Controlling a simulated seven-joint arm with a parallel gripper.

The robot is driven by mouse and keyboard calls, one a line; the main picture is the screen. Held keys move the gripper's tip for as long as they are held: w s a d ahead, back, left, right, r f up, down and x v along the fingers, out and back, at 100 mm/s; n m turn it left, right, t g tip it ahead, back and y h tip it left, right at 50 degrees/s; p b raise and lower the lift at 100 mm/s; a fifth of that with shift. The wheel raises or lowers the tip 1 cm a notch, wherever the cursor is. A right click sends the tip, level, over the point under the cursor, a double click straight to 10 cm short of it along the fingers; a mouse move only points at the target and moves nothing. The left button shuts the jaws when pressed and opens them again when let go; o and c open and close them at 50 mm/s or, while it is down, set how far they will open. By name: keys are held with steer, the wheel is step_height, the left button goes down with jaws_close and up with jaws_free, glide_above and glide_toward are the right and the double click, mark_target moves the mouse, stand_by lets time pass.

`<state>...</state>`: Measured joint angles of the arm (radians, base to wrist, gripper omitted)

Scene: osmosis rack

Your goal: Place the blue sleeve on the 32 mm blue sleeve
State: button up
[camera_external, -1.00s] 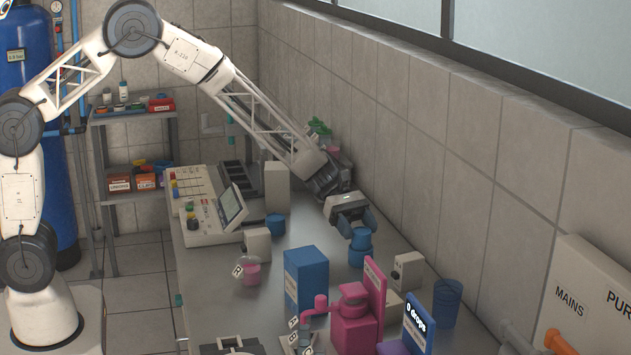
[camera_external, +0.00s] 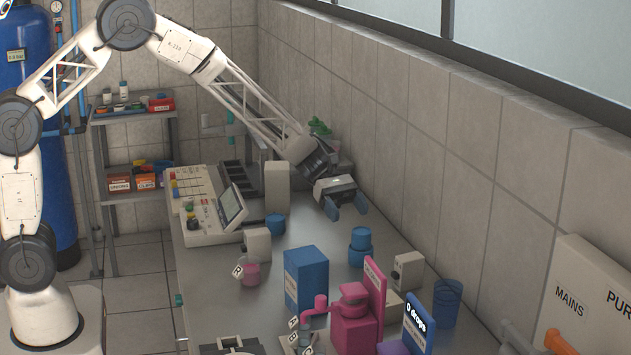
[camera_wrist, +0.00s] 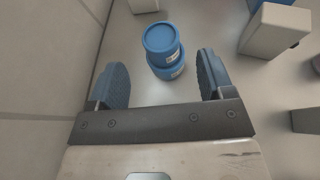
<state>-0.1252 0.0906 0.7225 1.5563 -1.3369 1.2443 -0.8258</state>
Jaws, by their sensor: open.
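A small blue sleeve (camera_external: 361,236) sits on top of a wider blue sleeve (camera_external: 360,255) on the bench, near the wall. In the wrist view the upper sleeve (camera_wrist: 159,37) and the lower sleeve (camera_wrist: 168,68) are stacked. The upper one looks upright; the lower one carries a white label. My gripper (camera_external: 347,207) is open and empty, above and behind the stack, apart from it. In the wrist view its two blue fingers (camera_wrist: 162,75) are spread wide, with the stack beyond and between their tips.
A blue cup-like piece (camera_external: 275,225) stands by a beige block (camera_external: 257,244) left of the stack. A blue box (camera_external: 306,281), a pink stand (camera_external: 353,322) and a beige block (camera_external: 408,270) stand nearer the front. The tiled wall (camera_external: 420,160) runs close on the right.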

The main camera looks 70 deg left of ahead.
steer(key=v, duration=0.6)
steer(key=shift+a+r, duration=0.1)
steer(key=shift+a, duration=0.05)
stand_by(0.4)
steer(key=s+d+r+m+g+y, duration=0.1)
steer(key=s+r+m+y, duration=0.2)
steer(key=s, duration=0.5)
steer(key=s+d+r+m+g+y, duration=0.1)
steer(key=s+d+r+m, duration=0.15)
steer(key=s+r, duration=0.4)
steer(key=s+d+r+m+y, duration=0.1)
steer(key=s+r+m+y, duration=0.2)
steer(key=s, duration=0.6)
steer(key=s+a+m+y, duration=0.1)
steer(key=s+m, duration=0.3)
steer(key=s, duration=0.4)
steer(key=s+a+r+m+t+y, duration=0.1)
steer(key=s+a+m+y, duration=0.1)
steer(key=s, duration=0.7)
steer(key=s+a+m+t+y, duration=0.1)
steer(key=s+m+y, duration=0.2)
steer(key=s+m, duration=0.3)
steer(key=s, duration=0.3)
steer(key=shift+s+a, duration=0.25)
steer(key=shift+a, duration=0.1)
steer(key=shift+r, duration=0.15)
steer(key=shift+c, duration=0.6)
steer(key=shift+w, duration=0.1)
